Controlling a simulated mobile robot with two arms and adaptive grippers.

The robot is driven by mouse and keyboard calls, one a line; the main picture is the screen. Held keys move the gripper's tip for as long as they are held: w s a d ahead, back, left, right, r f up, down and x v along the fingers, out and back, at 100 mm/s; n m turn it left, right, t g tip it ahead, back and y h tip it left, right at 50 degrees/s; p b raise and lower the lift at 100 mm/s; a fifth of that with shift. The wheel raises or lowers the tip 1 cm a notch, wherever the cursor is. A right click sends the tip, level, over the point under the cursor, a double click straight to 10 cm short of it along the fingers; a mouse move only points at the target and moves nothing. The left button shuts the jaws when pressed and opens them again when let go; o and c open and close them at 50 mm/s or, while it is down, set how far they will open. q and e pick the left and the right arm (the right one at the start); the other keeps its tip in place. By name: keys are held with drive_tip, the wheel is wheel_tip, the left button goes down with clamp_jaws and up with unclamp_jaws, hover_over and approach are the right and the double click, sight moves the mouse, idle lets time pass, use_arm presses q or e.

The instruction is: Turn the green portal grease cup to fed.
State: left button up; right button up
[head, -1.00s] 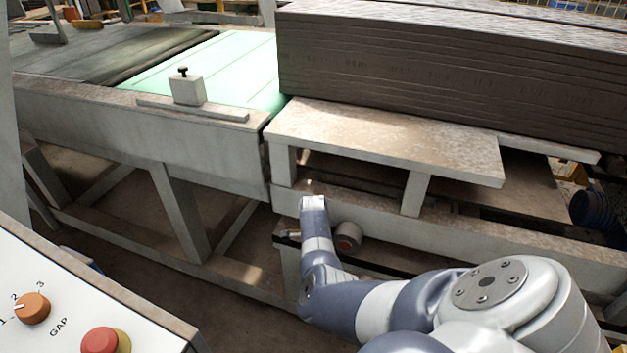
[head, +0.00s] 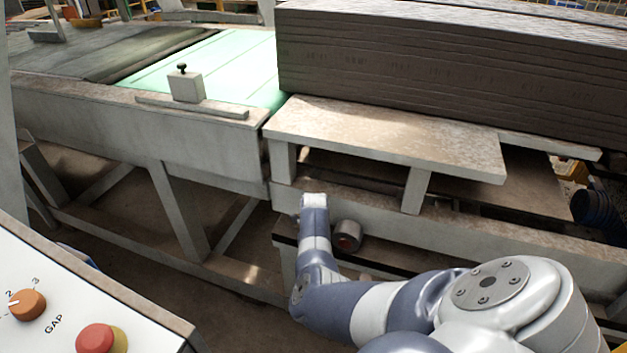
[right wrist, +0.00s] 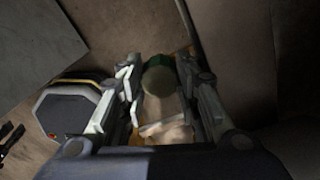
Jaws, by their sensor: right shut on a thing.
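The green grease cup (right wrist: 158,80) shows in the right wrist view as a dull green round cap between the fingers. My right gripper (right wrist: 160,63) is shut on it, with one finger on each side. Shadow hides the cup's markings, so I cannot tell which setting it is at. In the head view the cup and the right fingers are hidden behind my right forearm and wrist, which reach to the frame under the table. My left gripper is in neither view.
A rusty ledge (head: 390,135) and a stack of brown boards (head: 450,65) lie above. A control panel (head: 90,300) stands at lower left. A grey housing (right wrist: 70,108) is left of the fingers.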

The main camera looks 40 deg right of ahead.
drive_tip(key=shift+r+m, duration=0.1)
drive_tip(key=shift+m, duration=0.6)
drive_tip(key=o, duration=0.8)
